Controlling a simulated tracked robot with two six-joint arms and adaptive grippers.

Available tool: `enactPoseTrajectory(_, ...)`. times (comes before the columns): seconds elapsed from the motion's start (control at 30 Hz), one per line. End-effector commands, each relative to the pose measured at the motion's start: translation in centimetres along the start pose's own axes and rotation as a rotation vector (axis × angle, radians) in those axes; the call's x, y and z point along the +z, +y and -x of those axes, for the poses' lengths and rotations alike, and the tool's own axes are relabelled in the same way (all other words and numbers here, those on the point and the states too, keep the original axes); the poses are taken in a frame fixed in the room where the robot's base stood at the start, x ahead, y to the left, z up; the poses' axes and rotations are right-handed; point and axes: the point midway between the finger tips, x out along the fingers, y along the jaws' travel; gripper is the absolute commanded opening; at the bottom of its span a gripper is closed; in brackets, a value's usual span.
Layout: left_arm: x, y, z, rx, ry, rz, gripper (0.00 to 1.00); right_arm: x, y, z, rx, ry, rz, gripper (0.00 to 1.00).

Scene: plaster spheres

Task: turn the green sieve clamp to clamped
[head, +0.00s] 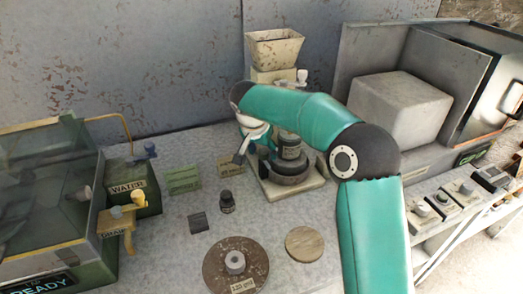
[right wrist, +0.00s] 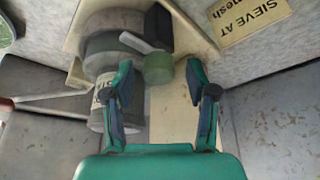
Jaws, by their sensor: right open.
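The green sieve clamp (right wrist: 158,68) shows in the right wrist view as a short green knob with a pale grey lever (right wrist: 136,42) running up-left from it. Its turned position is hard to tell. The grey round sieve unit (right wrist: 104,52) is beside it on a cream base (head: 301,187). My right gripper (right wrist: 163,76) is open, with the knob in line between its fingertips; contact is not visible. In the head view my right gripper (head: 247,146) is at the left side of the sieve unit, and I cannot make out the clamp there. My left gripper is not in view.
A cream hopper (head: 274,48) stands behind the sieve. A "SIEVE AT" card (right wrist: 240,18) lies close by. A small dark bottle (head: 227,203), a brown disc (head: 222,268) and a wooden disc (head: 304,244) are in front. The water box (head: 140,196) is left, a pale block (head: 400,108) right.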

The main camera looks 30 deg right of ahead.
Motion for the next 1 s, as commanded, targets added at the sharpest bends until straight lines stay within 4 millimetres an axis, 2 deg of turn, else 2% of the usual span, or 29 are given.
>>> enactPoseTrajectory(0.07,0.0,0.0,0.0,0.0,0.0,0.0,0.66,0.0,0.02,0.01,0.0,0.0,0.0,0.55)
enactPoseTrajectory(0.4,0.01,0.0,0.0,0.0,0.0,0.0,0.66,-0.02,0.01,0.05,0.0,0.0,0.0,0.0)
enactPoseTrajectory(0.43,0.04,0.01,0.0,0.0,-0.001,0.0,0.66,0.43,-0.39,0.25,-0.002,0.0,0.003,0.0)
enactPoseTrajectory(0.73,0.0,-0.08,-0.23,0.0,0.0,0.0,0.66,0.1,-0.23,0.08,-0.018,0.001,0.035,0.0)
enactPoseTrajectory(1.0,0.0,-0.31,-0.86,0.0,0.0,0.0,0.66,0.04,-0.12,0.05,-0.073,0.002,0.164,0.0)
